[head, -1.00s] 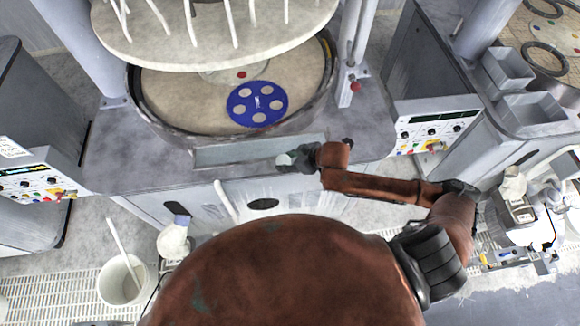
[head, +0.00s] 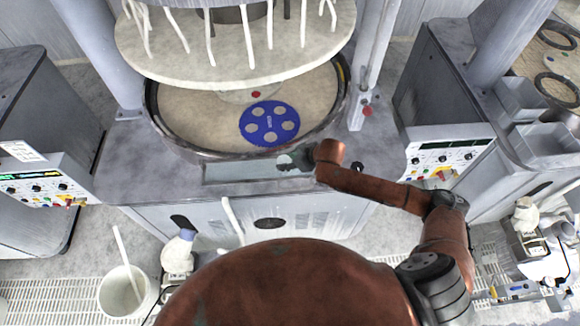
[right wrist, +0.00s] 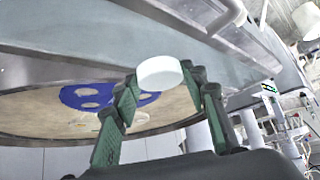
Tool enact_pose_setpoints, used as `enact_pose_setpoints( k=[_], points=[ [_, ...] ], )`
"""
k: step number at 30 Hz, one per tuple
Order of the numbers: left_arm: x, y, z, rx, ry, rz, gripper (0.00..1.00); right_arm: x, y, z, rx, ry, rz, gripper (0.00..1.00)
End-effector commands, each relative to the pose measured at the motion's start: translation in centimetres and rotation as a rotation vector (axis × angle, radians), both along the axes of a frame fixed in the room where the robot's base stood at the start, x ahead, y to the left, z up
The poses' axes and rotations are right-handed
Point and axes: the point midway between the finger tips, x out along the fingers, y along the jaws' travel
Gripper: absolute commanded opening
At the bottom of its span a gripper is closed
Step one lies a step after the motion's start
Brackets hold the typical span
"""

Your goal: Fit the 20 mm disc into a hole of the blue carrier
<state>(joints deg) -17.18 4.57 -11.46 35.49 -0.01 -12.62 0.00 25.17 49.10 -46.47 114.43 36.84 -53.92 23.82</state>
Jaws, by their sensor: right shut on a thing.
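The blue carrier (head: 269,124), a round plate with several holes, lies on the beige platen inside the ring of the polishing machine. It also shows in the right wrist view (right wrist: 75,96), partly hidden behind a green finger. My right gripper (head: 286,161) is over the machine's front ledge, short of the carrier. In the right wrist view, my right gripper (right wrist: 162,84) is shut on a white round disc (right wrist: 160,73), held at the fingertips and apart from the carrier. My left gripper is not in view.
A round upper plate (head: 235,55) with hanging white tubes stands above the rear of the platen. The dark ring rim (head: 175,140) surrounds the platen. An upright post with a red knob (head: 367,111) stands at right. A white bucket (head: 128,292) stands on the floor.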

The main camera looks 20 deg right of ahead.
Motion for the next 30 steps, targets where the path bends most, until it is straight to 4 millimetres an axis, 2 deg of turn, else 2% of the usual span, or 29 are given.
enact_pose_setpoints(
  k=[30],
  points=[
    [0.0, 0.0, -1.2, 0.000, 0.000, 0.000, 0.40, 9.8, 0.5, 0.0, -0.001, -0.003, -0.001, 0.18]
  ],
)
